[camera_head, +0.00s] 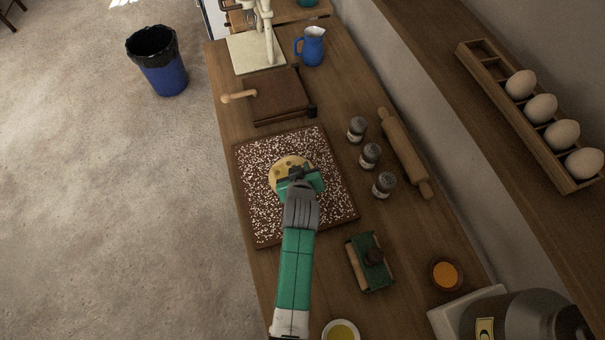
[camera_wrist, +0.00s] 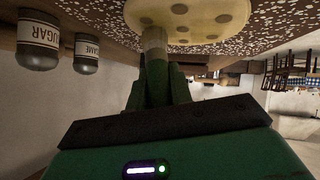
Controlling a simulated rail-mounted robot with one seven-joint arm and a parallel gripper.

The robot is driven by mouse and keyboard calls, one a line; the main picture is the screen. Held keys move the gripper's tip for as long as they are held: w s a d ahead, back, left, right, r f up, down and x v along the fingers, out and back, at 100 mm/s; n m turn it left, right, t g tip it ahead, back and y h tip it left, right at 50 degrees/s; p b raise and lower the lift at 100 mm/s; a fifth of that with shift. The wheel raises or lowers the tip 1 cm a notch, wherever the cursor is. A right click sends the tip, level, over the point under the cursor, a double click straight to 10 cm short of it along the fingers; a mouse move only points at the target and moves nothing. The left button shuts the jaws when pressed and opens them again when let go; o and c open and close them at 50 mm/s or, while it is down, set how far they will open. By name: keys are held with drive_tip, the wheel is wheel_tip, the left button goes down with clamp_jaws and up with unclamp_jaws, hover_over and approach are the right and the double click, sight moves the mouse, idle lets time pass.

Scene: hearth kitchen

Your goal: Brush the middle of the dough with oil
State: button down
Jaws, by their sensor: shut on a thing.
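The dough (camera_head: 279,167) is a pale round disc with darker spots, lying on a brown speckled board (camera_head: 262,215). It also shows at the top of the wrist view (camera_wrist: 205,25). My gripper (camera_head: 297,177) is over the near part of the dough and hides some of it in the head view. In the wrist view my gripper (camera_wrist: 160,85) is shut on a brush, whose pale end (camera_wrist: 154,40) shows between the fingers and meets the dough's edge in the picture; I cannot tell whether it touches. A bowl of yellow liquid, seemingly oil (camera_head: 341,331), stands at the bottom edge.
A hinged wooden press (camera_head: 280,97) and blue jug (camera_head: 312,47) are behind.

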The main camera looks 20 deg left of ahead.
drive_tip(key=shift+s+a+p, duration=0.75)
drive_tip(key=shift+s+a, duration=0.4)
drive_tip(key=shift+a, duration=0.3)
drive_tip(key=shift+s+a+p, duration=0.65)
drive_tip(key=shift+s+a, duration=0.55)
drive_tip(key=shift+a, duration=0.3)
drive_tip(key=shift+w+d+b, duration=0.5)
drive_tip(key=shift+w+d, duration=0.7)
drive_tip(key=shift+d, duration=0.3)
drive_tip(key=shift+w+d+b, duration=0.45)
drive_tip(key=shift+w+d, duration=0.75)
drive_tip(key=shift+d, duration=0.3)
